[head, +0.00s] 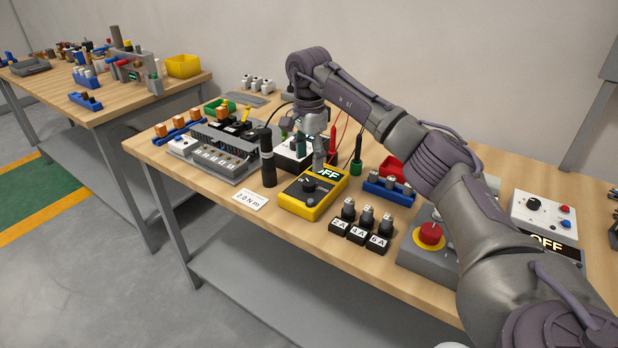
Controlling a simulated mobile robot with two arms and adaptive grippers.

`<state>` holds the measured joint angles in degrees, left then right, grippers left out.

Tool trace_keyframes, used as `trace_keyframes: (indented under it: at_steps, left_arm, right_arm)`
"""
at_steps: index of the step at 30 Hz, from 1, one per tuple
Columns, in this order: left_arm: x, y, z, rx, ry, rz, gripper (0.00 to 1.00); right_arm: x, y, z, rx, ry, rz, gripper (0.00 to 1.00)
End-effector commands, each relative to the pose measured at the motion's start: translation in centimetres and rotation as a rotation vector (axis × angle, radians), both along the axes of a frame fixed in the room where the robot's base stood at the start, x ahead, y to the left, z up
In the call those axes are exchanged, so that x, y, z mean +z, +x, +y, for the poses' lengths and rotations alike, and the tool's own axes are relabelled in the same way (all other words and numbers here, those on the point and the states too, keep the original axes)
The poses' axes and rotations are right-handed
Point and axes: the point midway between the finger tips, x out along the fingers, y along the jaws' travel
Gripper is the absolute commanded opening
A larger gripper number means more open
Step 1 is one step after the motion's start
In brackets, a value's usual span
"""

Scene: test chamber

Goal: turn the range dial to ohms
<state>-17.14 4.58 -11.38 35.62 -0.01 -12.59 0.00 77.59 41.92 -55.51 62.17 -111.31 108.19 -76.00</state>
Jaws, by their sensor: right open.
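The yellow multimeter (289,202) lies face up near the front edge of the wooden bench. Its black range dial (309,184) sits in the middle of its face, and its display (329,173) reads OFF. The dial's pointer is too small to read. My right gripper (309,156) points down just behind the meter, open and apart from the dial. It partly hides a white-topped box with a black knob behind it. My left gripper is out of view.
A dark upright cylinder (267,158) and a card reading 2.0 N m (251,200) stand left of the meter. Red (333,147) and black probes stand behind. Black blocks labelled 2A, 4A, 6A (357,234) and a red stop button (429,236) are at right.

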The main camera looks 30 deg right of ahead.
Motion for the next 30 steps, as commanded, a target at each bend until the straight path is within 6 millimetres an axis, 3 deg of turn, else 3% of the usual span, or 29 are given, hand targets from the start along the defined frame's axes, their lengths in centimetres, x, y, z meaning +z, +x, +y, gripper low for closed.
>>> trace_keyframes:
  at_steps: [3,9,15,23,30]
  left_arm:
    - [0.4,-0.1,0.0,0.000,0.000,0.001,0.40]
    - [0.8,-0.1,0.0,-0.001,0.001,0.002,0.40]
    - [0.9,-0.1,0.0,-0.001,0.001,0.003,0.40]
    - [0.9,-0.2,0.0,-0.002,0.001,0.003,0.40]
    - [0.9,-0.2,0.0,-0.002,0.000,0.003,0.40]
  right_arm:
    - [-2.5,-0.1,0.0,0.000,0.001,0.003,0.60]
    - [-5.5,0.0,0.1,0.000,0.002,0.000,0.60]
    - [-6.7,0.0,0.1,0.000,0.002,-0.002,0.60]
    - [-6.8,0.0,0.1,0.000,0.002,-0.003,0.60]
    - [-6.7,0.0,0.1,0.000,0.002,-0.002,0.20]
